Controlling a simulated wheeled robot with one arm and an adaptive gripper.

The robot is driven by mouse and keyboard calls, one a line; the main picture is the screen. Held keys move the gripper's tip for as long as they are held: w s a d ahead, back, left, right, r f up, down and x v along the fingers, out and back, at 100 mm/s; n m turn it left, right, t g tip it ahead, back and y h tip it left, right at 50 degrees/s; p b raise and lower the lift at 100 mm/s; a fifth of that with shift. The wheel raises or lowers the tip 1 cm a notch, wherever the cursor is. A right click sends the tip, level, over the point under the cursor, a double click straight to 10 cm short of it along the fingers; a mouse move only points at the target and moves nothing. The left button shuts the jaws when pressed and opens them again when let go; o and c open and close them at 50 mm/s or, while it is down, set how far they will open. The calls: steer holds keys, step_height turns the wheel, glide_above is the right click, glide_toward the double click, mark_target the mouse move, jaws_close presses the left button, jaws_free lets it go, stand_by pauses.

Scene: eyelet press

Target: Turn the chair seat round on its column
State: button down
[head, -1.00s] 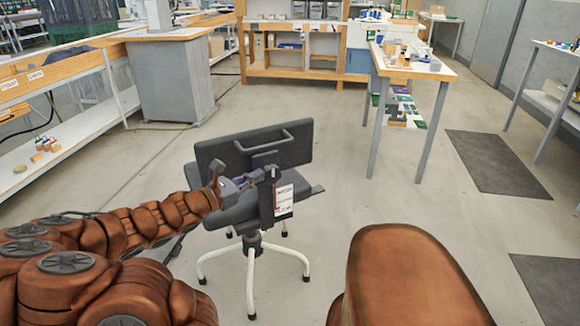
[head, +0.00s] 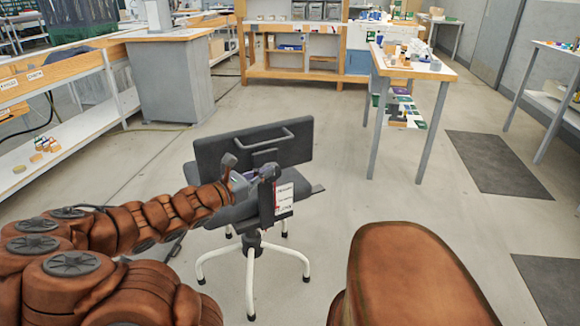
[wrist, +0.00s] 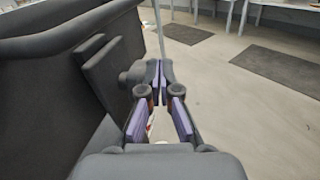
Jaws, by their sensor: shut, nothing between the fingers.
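The chair has a dark grey backrest (head: 215,152) with a bar handle on top, a grey seat (head: 228,212) partly behind my arm, and a short column (head: 252,243) on white legs. My gripper (head: 268,170) is over the seat in front of the backrest, close to a dark upright part with a white and red label (head: 284,196). In the wrist view the backrest (wrist: 35,110) fills the left side, and the gripper's fingers (wrist: 158,75) with purple pads come together, holding nothing. I cannot tell whether the gripper touches the chair.
A workbench with a wooden top (head: 425,68) stands behind and right of the chair. A grey cabinet (head: 175,85) and a long shelf bench (head: 70,140) stand at left. Dark mats (head: 497,163) lie on the floor at right. The floor around the chair's right side is clear.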

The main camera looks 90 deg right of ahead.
mark_target(280, 169)
steer(key=shift+s+d, duration=0.2)
steer(key=shift+s, duration=0.35)
steer(key=shift+s+a+b+x, duration=0.15)
steer(key=shift+b+x, duration=0.35)
steer(key=shift+x, duration=0.3)
steer(key=shift+s+a+b+x, duration=0.15)
steer(key=shift+b+x, duration=0.35)
steer(key=shift+x, duration=0.3)
steer(key=shift+b+x, duration=0.5)
steer(key=shift+x, duration=1.1)
steer(key=shift+s+a, duration=0.1)
steer(key=shift+s, duration=0.05)
steer(key=shift+x, duration=1.6)
steer(key=p+v, duration=0.1)
steer(key=v, duration=0.6)
steer(key=shift+s+a, duration=0.15)
steer(key=shift+a, duration=0.1)
